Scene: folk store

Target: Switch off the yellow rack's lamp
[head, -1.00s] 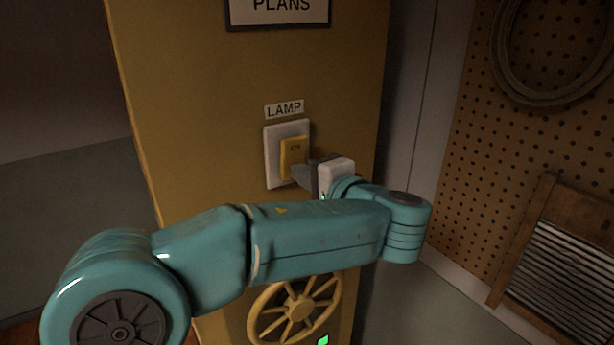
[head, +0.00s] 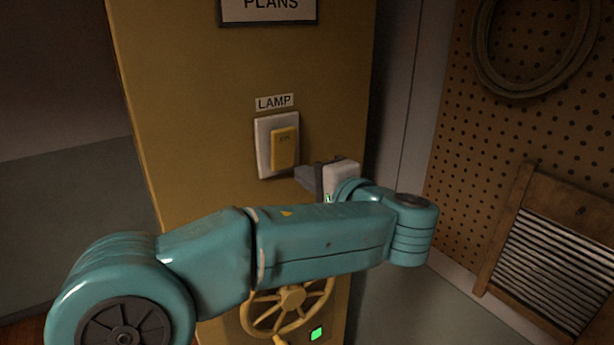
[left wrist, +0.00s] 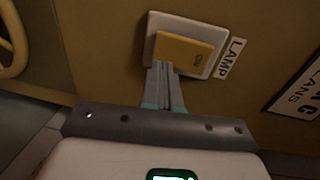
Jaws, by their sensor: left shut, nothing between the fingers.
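The yellow rack (head: 200,90) stands in the middle of the head view. On its front, under a LAMP label (head: 274,102), is a white switch plate (head: 263,150) with a yellow rocker (head: 285,148). My left gripper (head: 300,173) is shut and empty, just below and right of the rocker in the head view. In the left wrist view its fingertips (left wrist: 161,66) appear at the rocker's lower edge; contact is unclear. My right gripper is not in view.
Below the switch, the rack has a yellow handwheel (head: 291,297) and a green light (head: 317,333). A PLANS sign (head: 268,10) hangs above. A pegboard (head: 470,110) with a coiled hoop (head: 530,92) and a wooden washboard (head: 545,260) stand at right.

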